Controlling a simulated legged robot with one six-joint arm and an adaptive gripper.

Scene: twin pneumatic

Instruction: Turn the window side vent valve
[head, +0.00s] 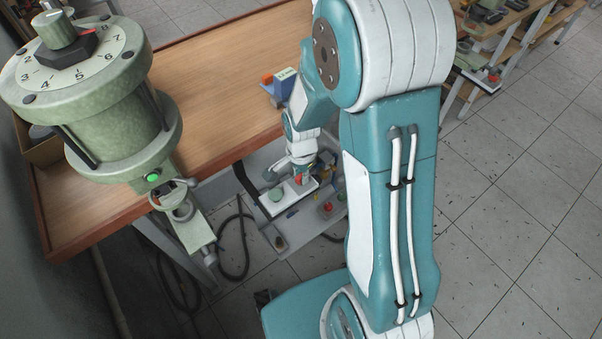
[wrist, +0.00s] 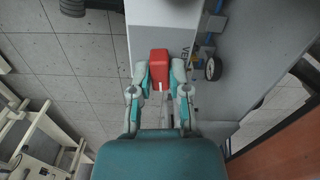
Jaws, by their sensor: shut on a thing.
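A red block-shaped valve handle (wrist: 159,63) sits on a white panel (wrist: 160,38) lettered "VE", the rest of the word cut off by my finger. My gripper (wrist: 160,76) has one finger on each side of the red handle and is shut on it. In the head view my gripper (head: 304,172) is small and low beside the wooden table, over the white panel (head: 283,206). The handle is mostly hidden by my gripper there. No window is visible, and how far the handle is turned is unclear.
A black hose (head: 236,255) hangs below the table. A round gauge-like part (wrist: 213,68) and blue fittings are right of the handle. Tiled floor lies open at right.

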